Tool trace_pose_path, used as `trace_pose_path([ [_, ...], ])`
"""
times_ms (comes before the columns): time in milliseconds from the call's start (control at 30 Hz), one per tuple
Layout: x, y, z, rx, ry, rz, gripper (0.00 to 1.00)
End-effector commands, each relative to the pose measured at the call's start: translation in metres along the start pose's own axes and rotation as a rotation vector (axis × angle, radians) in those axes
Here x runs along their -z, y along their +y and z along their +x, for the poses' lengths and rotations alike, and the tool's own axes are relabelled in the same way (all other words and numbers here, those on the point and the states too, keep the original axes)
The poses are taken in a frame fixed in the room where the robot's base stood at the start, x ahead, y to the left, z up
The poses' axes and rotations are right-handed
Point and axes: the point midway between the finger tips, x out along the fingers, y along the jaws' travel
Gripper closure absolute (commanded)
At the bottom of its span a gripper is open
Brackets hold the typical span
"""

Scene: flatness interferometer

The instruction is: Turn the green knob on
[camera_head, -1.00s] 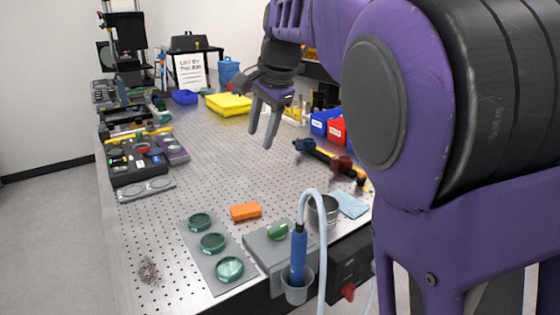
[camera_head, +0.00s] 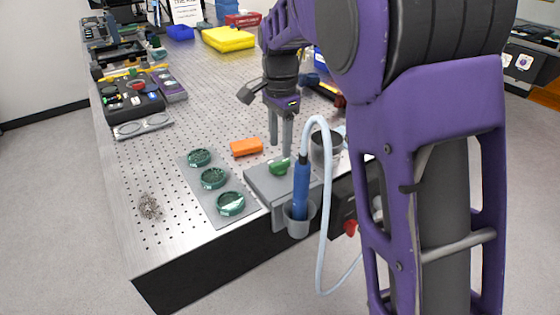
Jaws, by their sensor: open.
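The green knob (camera_head: 279,167) sits on top of a grey box (camera_head: 259,182) at the near edge of the perforated table. My gripper (camera_head: 281,148) points down just above and behind the knob, its two grey fingers a small way apart. The fingertips look very close to the knob; I cannot tell whether they touch it. Nothing shows between the fingers.
A blue handpiece (camera_head: 300,190) with a pale hose stands in a grey cup (camera_head: 299,228) right in front of the box. A metal cup (camera_head: 326,147) stands to the right. An orange block (camera_head: 246,147) and green-rimmed discs on a grey plate (camera_head: 193,181) lie to the left. A red knob (camera_head: 350,228) is below the table edge.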

Motion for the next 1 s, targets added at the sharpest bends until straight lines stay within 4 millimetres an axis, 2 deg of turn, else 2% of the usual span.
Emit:
trace_pose_path([
  [33, 0.000, 0.000, 0.013, -0.003, -0.001, 0.000, 0.50],
  [100, -0.001, 0.001, 0.025, -0.003, -0.001, -0.001, 0.50],
  [300, -0.001, 0.000, 0.046, 0.000, -0.001, 0.000, 0.50],
  [667, 0.000, 0.000, 0.051, 0.001, -0.001, 0.000, 0.50],
  [767, 0.000, 0.000, 0.051, 0.001, -0.001, 0.000, 0.64],
  [967, 0.000, 0.000, 0.051, 0.001, -0.001, 0.000, 1.00],
  [1000, 0.000, 0.000, 0.051, 0.001, -0.001, 0.000, 1.00],
])
